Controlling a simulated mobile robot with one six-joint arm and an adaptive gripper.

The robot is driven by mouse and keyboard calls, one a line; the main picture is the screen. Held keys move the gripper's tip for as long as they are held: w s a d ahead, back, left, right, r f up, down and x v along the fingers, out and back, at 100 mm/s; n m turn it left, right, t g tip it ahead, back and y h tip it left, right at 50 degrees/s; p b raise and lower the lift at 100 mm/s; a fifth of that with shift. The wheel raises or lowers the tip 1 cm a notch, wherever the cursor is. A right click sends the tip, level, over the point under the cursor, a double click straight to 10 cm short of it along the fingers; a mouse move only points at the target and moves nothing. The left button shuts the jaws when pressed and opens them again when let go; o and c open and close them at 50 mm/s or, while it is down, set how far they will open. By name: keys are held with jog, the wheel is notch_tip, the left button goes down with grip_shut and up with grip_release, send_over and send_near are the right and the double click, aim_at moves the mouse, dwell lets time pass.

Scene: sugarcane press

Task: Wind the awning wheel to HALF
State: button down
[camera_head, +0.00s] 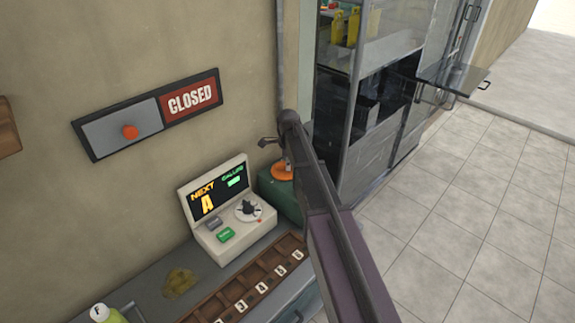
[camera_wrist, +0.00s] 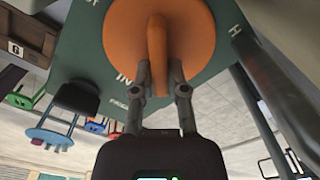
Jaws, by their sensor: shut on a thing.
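The awning wheel (camera_wrist: 193,28) is an orange disc on a dark green box (camera_wrist: 118,40), with a raised orange bar (camera_wrist: 157,35) across its face. In the wrist view, white letters "IN" show on the box below the disc and an "H" at its right; other lettering is cut off or partly hidden. My gripper (camera_wrist: 160,72) is shut on the bar, one finger on each side. In the head view, the wheel (camera_head: 282,172) sits on the green box (camera_head: 282,197) by the wall, partly hidden by my arm. I cannot read the wheel's setting.
A console with a lit screen (camera_head: 219,197) stands left of the green box. A CLOSED sign (camera_head: 191,98) hangs on the wall. A glass-fronted cabinet (camera_head: 372,122) stands to the right. Tiled floor at right is open.

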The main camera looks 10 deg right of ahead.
jog(key=shift+n, duration=0.4)
jog(key=n, duration=0.3)
jog(key=shift+w, duration=0.15)
jog(key=n, duration=0.4)
jog(key=shift+w+a+n, duration=0.1)
jog(key=shift+w+n, duration=0.1)
jog(key=shift+n, duration=0.2)
jog(key=n, duration=0.4)
jog(key=shift+w+a+n, duration=0.1)
jog(key=shift+a+n, duration=0.05)
jog(key=shift+n, duration=0.15)
jog(key=n, duration=0.4)
jog(key=shift+w+a+n, duration=0.1)
jog(key=shift+a+n, duration=0.15)
jog(key=shift+n, duration=0.15)
jog(key=c, duration=0.7)
grip_release()
jog(key=shift+o, duration=0.2)
jog(key=shift+w, duration=0.1)
